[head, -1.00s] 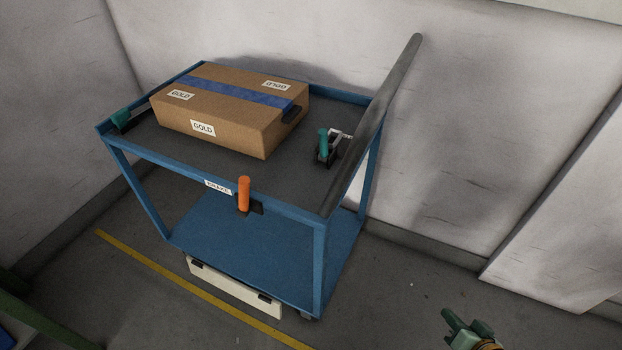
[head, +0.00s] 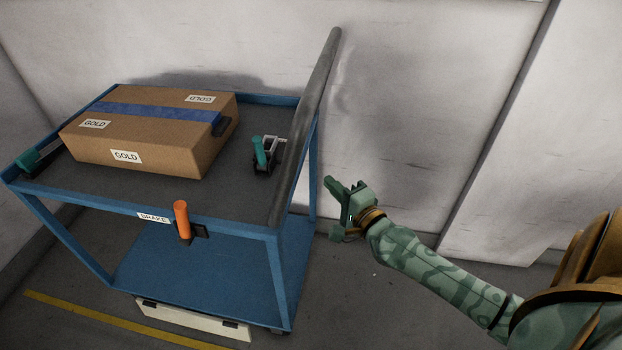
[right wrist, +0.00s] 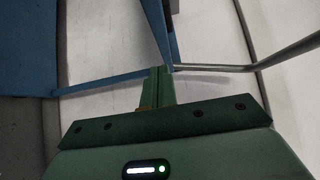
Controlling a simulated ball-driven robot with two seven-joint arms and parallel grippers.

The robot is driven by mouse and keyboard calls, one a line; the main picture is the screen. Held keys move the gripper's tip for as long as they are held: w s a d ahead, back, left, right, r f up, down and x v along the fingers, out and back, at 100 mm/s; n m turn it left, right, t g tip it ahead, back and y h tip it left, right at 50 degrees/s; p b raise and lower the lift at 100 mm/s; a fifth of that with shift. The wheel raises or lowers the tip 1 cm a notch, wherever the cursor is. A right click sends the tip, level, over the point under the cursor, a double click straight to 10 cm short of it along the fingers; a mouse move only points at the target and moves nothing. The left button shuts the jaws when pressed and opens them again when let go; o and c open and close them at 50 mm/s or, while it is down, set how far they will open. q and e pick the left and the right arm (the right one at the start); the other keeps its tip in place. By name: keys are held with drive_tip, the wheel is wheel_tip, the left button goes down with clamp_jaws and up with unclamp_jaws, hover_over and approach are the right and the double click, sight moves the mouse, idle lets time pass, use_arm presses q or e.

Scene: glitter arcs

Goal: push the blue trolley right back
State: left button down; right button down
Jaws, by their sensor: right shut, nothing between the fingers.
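The blue trolley (head: 190,262) stands left of centre in the head view, with a dark top deck and a lower blue shelf. A grey push bar (head: 308,125) runs along its right end. An orange brake lever (head: 182,220) stands upright on the front rail beside a BRAKE label (head: 154,218). My right gripper (head: 340,190) is shut and empty, to the right of the push bar and apart from it. In the right wrist view the closed fingers (right wrist: 160,85) point towards the blue frame. My left gripper is not in view.
A cardboard box (head: 150,130) with GOLD labels and a blue strap lies on the top deck. A teal-handled clamp (head: 262,153) sits beside it. Pale walls (head: 420,90) stand close behind. A yellow floor line (head: 110,322) passes in front.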

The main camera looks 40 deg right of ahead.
drive_tip(key=shift+w+a, duration=0.4)
drive_tip(key=shift+w, duration=0.4)
drive_tip(key=shift+w+a, duration=0.4)
drive_tip(key=shift+w, duration=0.45)
drive_tip(key=shift+w+a, duration=0.4)
drive_tip(key=shift+w, duration=0.4)
drive_tip(key=shift+a, duration=0.1)
